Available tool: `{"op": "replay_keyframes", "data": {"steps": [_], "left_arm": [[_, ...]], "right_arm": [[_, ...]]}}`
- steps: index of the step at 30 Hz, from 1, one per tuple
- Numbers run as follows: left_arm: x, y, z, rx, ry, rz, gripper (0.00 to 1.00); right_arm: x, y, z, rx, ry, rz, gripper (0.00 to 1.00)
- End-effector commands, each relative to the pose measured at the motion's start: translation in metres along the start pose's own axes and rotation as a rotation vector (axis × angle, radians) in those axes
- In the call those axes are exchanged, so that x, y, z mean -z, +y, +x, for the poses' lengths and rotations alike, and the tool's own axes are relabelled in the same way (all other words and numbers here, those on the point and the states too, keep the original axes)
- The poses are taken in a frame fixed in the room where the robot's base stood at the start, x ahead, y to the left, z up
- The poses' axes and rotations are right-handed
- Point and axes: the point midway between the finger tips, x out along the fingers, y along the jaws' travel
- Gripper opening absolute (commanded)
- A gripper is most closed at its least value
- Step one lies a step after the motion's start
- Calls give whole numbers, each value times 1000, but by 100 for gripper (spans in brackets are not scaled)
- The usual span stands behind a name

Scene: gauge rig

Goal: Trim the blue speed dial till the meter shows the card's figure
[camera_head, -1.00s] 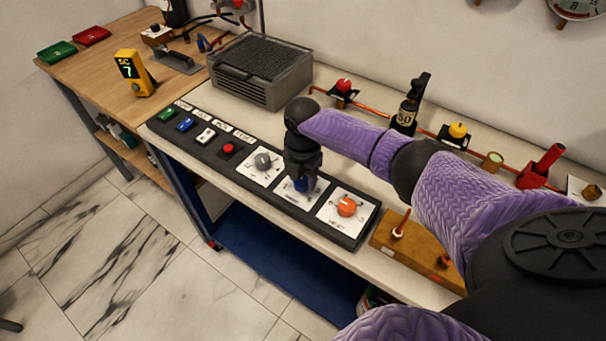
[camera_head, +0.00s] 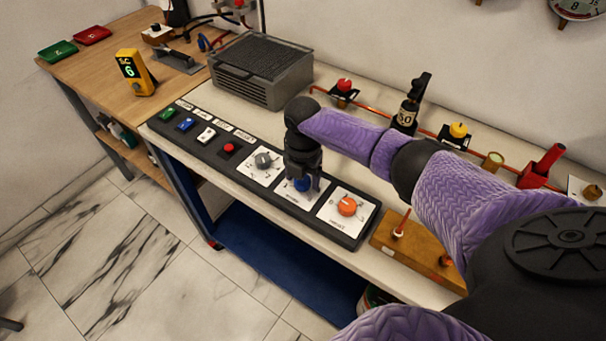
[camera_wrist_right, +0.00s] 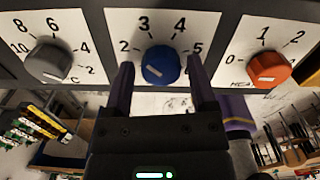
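The blue dial (camera_head: 302,185) sits on a white plate between the grey and orange dials. The yellow meter (camera_head: 135,73) on the wooden table shows a green 6. I cannot identify the card. My left gripper is not in view.
The grey dial (camera_head: 263,160) and the orange dial (camera_head: 347,206) flank the blue one closely. Several coloured buttons, including a red one (camera_head: 229,148), line the panel. A grey vented box (camera_head: 262,72) stands behind. A wooden block (camera_head: 418,252) lies to the right.

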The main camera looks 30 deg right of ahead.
Motion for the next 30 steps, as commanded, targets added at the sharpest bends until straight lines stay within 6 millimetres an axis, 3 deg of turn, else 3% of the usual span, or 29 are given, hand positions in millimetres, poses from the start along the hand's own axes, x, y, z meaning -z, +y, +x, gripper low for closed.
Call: {"op": "replay_keyframes", "data": {"steps": [10,21,25,30], "left_arm": [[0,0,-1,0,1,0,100],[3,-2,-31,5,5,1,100],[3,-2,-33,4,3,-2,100],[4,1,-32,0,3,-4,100]], "right_arm": [[0,0,-2,1,0,1,87],[-1,0,-86,-1,-2,0,87],[0,0,-98,1,-1,0,87],[0,0,-99,1,0,0,87]]}}
